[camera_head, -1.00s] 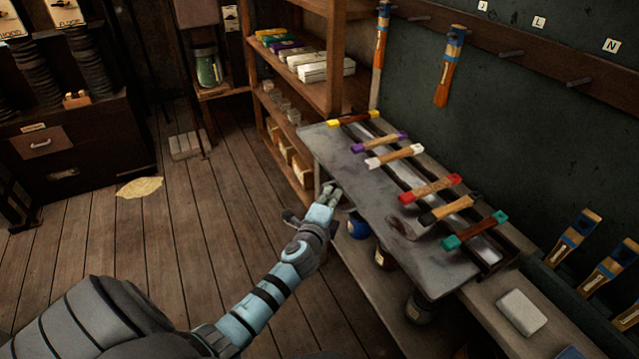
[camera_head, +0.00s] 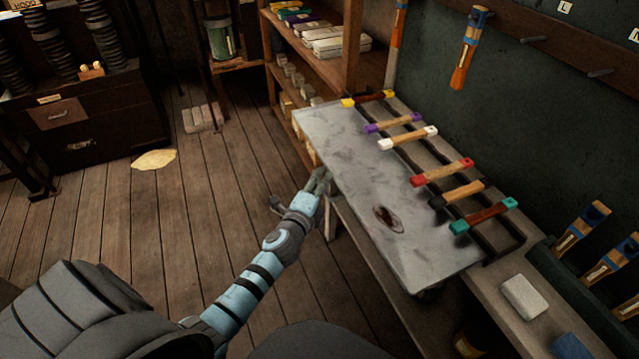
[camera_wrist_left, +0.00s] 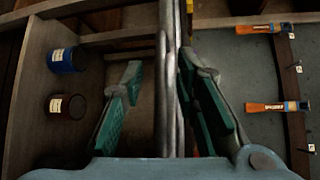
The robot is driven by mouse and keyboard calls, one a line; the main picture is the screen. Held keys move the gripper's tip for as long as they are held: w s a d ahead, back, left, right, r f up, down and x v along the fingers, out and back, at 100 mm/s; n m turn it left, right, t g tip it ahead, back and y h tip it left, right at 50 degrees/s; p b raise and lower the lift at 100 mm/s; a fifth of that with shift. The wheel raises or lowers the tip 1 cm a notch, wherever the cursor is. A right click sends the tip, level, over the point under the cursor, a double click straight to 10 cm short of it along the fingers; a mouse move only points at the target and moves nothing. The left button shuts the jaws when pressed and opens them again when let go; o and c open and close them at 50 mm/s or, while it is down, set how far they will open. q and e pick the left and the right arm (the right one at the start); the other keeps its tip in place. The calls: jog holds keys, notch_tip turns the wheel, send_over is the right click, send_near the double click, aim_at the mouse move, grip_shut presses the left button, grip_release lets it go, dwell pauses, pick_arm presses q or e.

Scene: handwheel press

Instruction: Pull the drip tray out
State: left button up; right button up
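The drip tray (camera_head: 345,165) is a flat grey metal sheet with a dark stain. It lies on the bench, sticking out to the left from the rack of coloured-ended brushes or handles. In the left wrist view its edge (camera_wrist_left: 163,100) runs upright, edge-on, between the fingers. My left gripper (camera_head: 322,180) is at the tray's left edge. In the left wrist view my left gripper (camera_wrist_left: 160,62) has its fingers spread on both sides of the edge; the left finger stands apart from it, the right is close, contact unclear. My right gripper is not in view.
The handle rack (camera_head: 437,165) stands right of the tray. A wooden shelf unit (camera_head: 352,50) is behind. A blue jar (camera_wrist_left: 67,60) and a brown jar (camera_wrist_left: 68,105) stand below the tray. A white block (camera_head: 524,297) lies on the bench. The floor at left is mostly clear.

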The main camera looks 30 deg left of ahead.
pick_arm(q)
jog(key=v, duration=1.2)
